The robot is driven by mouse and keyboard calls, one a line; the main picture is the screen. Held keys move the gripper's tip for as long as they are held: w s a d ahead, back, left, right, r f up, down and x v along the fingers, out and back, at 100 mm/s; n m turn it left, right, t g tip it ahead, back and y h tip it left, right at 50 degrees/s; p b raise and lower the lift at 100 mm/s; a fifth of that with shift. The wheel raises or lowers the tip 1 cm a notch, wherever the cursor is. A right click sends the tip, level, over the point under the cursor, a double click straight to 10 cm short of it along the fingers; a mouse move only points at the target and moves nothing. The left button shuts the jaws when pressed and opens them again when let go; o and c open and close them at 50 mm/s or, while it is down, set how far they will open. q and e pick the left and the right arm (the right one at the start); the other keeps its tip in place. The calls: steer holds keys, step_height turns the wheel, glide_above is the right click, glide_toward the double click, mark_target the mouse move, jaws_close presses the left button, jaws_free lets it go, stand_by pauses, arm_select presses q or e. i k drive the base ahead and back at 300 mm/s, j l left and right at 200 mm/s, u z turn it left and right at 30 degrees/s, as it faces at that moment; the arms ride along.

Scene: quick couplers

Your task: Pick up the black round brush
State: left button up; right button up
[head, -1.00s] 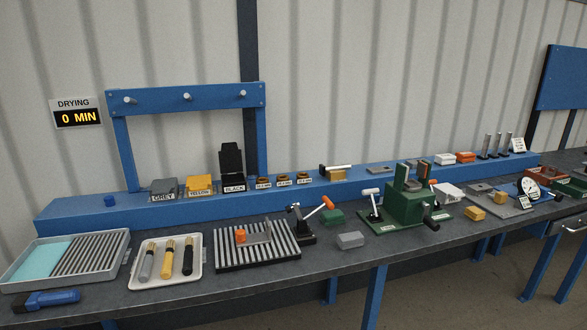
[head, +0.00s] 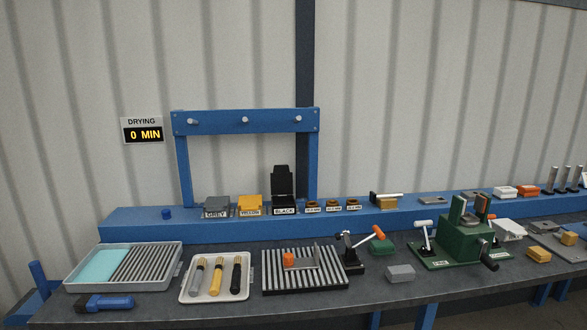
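The black round brush (head: 236,277) lies in a white tray (head: 186,291) on the dark bench. It is the rightmost of three brushes there, beside a yellow one (head: 217,277) and a grey one (head: 197,277). Each has a brass-coloured part at its far end. The black brush lies with its handle toward the front edge of the bench, apart from the yellow one. Neither of my grippers is in the head view.
A tray with a cyan pad and grey ribs (head: 174,261) stands left of the brush tray, with a blue tool (head: 105,302) before it. A ribbed black rack (head: 305,287) stands close on the right. A blue hook frame (head: 246,128) rises behind.

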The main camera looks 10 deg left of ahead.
mark_target(234, 289)
steer(key=i+j, duration=0.45)
steer(key=j, duration=0.15)
steer(key=i+j, duration=0.45)
steer(key=j+u, duration=0.05)
steer(key=j, duration=0.1)
